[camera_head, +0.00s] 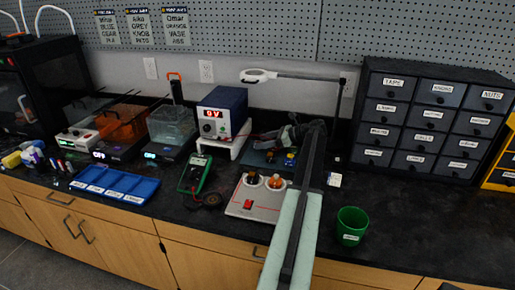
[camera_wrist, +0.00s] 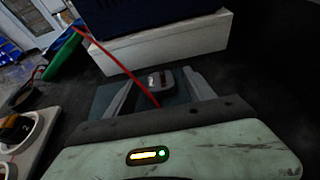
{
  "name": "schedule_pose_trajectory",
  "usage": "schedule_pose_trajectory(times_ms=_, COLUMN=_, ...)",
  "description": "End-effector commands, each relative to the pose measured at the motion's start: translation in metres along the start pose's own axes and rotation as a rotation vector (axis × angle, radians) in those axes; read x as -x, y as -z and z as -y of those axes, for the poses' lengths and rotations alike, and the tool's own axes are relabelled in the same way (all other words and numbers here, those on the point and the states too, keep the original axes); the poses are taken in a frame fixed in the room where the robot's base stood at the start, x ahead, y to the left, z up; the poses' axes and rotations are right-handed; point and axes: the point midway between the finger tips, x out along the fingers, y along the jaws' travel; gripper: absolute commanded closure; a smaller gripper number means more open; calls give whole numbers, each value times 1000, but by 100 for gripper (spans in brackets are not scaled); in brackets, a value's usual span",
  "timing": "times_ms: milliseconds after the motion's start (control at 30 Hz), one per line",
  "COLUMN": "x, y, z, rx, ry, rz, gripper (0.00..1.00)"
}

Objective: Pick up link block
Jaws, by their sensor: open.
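My gripper (camera_head: 293,133) reaches over the dark mat behind the red-switch box, and the arm partly hides that spot. In the wrist view, my gripper (camera_wrist: 160,84) is open, with its pale fingers apart. A small dark block-like item (camera_wrist: 157,83) with reddish and light marks lies between the fingers. It may be the link block, but I cannot tell for sure. I cannot tell whether a finger touches it. In the head view, small blue and yellow items (camera_head: 290,159) show beside the arm, too small to identify.
The power supply (camera_head: 222,112) stands on a white riser (camera_head: 225,142), close ahead in the wrist view. The switch box (camera_head: 254,197), green meter (camera_head: 195,173) and green cup (camera_head: 351,225) stand nearby. A red lead (camera_wrist: 112,62) crosses the wrist view. A drawer cabinet (camera_head: 428,118) stands right.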

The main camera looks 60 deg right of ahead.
Motion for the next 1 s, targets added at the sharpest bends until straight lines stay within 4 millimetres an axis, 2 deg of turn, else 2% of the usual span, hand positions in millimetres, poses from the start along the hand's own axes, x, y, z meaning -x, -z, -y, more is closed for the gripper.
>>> schedule_pose_trajectory(times_ms=33, x=-11, y=4, z=0, rx=0, ry=-2, rz=0, gripper=37)
schedule_pose_trajectory(times_ms=100, x=-18, y=2, z=0, rx=0, ry=-2, rz=0, gripper=37)
schedule_pose_trajectory(times_ms=300, x=-18, y=0, z=0, rx=-1, ry=-1, rz=0, gripper=37)
schedule_pose_trajectory(times_ms=533, x=-19, y=0, z=0, rx=0, ry=-1, rz=0, gripper=100)
schedule_pose_trajectory(times_ms=833, x=-18, y=-3, z=0, rx=0, ry=-2, rz=0, gripper=100)
schedule_pose_trajectory(times_ms=1000, x=-13, y=-16, z=-1, rx=0, ry=-2, rz=0, gripper=100)
